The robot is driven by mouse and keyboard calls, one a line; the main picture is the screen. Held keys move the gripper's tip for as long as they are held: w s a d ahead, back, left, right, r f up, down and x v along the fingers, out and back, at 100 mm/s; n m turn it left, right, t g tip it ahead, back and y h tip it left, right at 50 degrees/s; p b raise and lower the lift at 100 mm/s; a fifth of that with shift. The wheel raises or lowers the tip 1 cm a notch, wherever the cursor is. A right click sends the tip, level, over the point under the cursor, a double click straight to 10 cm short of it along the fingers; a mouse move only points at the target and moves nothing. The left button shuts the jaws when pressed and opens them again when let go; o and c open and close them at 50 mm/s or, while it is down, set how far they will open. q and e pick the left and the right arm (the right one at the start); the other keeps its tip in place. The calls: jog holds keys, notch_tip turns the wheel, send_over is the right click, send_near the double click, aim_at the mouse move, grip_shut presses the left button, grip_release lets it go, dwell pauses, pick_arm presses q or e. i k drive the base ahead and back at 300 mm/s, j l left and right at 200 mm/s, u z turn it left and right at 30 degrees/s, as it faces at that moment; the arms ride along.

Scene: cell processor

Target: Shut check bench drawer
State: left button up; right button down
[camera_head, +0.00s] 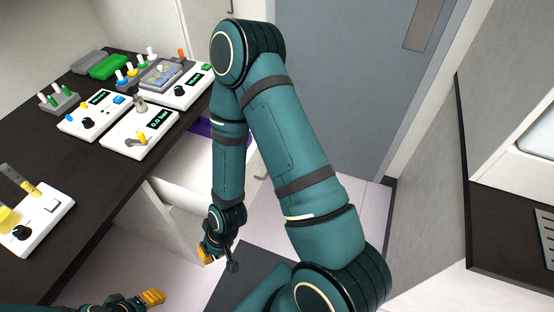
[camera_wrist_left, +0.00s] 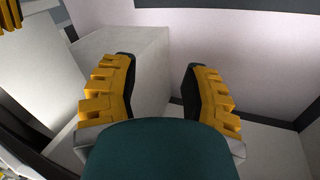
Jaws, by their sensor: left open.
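The check bench drawer (camera_head: 185,180) stands pulled out from under the dark bench top, with something purple (camera_head: 204,128) inside it. My right arm crosses in front of it and hides much of it; part of a handle (camera_head: 261,178) shows just right of the arm. My right gripper (camera_head: 207,254) hangs low, below the drawer in the picture; its opening is too small to tell. My left gripper (camera_head: 151,297) is at the bottom left, apart from the drawer. In the left wrist view its yellow fingers (camera_wrist_left: 160,100) are spread with nothing between them.
The dark bench top (camera_head: 95,190) carries several white instruments, including one with a green display (camera_head: 140,130), and racks of coloured tubes (camera_head: 58,98). A grey door (camera_head: 350,90) stands behind. Another counter (camera_head: 490,235) is at the right. A pale block (camera_wrist_left: 120,65) lies beyond the left fingers.

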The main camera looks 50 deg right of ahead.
aim_at(182, 179)
jog(key=z, duration=1.3)
jog(key=k+j+u, duration=0.1)
jog(key=j+u, duration=0.6)
jog(key=j, duration=0.1)
